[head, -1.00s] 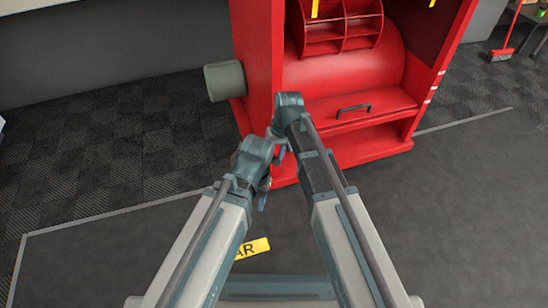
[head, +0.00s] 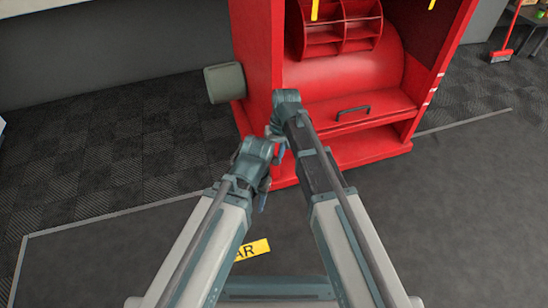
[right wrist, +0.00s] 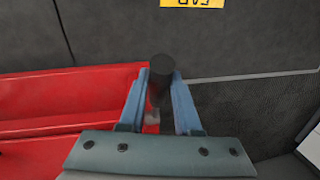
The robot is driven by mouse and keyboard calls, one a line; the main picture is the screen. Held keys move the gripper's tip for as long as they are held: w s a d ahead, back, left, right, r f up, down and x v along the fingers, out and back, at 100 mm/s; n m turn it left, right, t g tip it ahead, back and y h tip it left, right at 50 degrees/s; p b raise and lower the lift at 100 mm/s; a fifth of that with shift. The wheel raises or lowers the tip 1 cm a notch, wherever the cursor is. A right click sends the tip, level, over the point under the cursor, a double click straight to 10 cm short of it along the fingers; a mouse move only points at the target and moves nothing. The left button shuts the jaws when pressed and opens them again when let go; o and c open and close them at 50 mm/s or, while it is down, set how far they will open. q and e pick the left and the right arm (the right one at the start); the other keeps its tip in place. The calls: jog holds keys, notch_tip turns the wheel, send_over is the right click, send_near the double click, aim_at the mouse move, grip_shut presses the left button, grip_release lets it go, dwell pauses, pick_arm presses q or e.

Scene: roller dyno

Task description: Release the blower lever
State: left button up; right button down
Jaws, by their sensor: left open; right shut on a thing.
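The blower lever shows in the right wrist view as a dark round-ended handle (right wrist: 161,68) beside the red machine's edge. My right gripper (right wrist: 160,92) has its two blue fingers on either side of the handle and is shut on it. In the head view my right gripper (head: 279,150) is at the front left corner of the red machine (head: 258,75), and the lever is hidden by my arm. My left gripper (head: 264,196) is open, lower and slightly left of the right one, with nothing visible in it.
A grey-green cylinder (head: 224,82) sticks out of the machine's left side. A black handle (head: 353,113) is on its front. A yellow floor label (head: 252,249) lies below my arms. A red broom (head: 501,53) stands far right.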

jog(key=shift+w+a+r+g+h+p, duration=0.15)
jog(key=shift+w+a+r+g+p, duration=0.15)
jog(key=shift+r, duration=0.2)
jog(key=shift+w+a+r+g+h+p, duration=0.15)
jog(key=shift+w+a+r+g, duration=0.05)
jog(key=shift+w+r+g, duration=0.25)
pick_arm(q)
jog(key=shift+r, duration=0.8)
pick_arm(e)
jog(key=shift+s, duration=0.2)
jog(key=c, duration=0.7)
grip_release()
jog(key=shift+o, duration=0.5)
jog(key=shift+d, duration=0.1)
pick_arm(q)
jog(key=shift+r, duration=0.1)
pick_arm(e)
jog(key=shift+r, duration=0.1)
